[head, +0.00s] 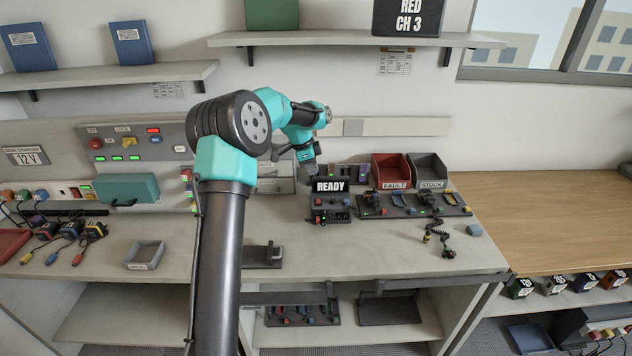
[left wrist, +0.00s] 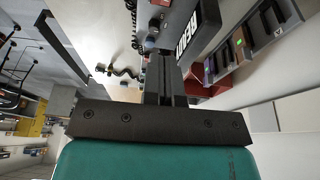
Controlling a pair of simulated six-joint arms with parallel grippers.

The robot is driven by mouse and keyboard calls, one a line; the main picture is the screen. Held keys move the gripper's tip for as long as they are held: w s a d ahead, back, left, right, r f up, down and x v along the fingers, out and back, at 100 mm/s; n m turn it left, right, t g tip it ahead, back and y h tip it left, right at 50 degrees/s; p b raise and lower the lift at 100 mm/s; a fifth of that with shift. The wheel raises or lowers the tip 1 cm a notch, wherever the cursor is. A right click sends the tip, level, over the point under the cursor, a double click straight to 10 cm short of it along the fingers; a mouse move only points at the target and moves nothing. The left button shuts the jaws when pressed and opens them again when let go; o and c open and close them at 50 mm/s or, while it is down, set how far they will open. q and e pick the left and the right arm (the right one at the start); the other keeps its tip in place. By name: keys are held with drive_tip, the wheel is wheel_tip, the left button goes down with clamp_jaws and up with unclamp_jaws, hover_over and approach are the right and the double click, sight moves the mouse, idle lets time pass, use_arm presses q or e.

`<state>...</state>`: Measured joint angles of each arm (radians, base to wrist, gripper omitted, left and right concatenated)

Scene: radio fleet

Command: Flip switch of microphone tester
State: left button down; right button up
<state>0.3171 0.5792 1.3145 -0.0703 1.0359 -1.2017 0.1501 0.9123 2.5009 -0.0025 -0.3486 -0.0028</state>
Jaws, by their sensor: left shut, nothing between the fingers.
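The tester, a dark box (head: 331,209) with small controls and a green light, stands on the bench. Its black sign reading READY (head: 330,185) rises above it. My left gripper (head: 309,168) is directly behind and above the sign's left end, shut and empty. In the left wrist view the shut fingers (left wrist: 160,62) point toward the tester, and the sign (left wrist: 186,34) shows sideways just beyond them. I cannot make out the switch or tell whether the fingers touch anything. My right gripper is not in view.
Right of the tester lies a dark tray of small parts (head: 412,211). Behind it stand a red FAULT bin (head: 391,171) and a dark STOCK bin (head: 429,171). A coiled cord (head: 440,238) lies near the tray. The bench front is largely clear.

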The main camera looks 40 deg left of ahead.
use_arm(q)
drive_tip(key=v, duration=0.2)
drive_tip(key=shift+a+r, duration=0.15)
drive_tip(key=shift+r, duration=0.2)
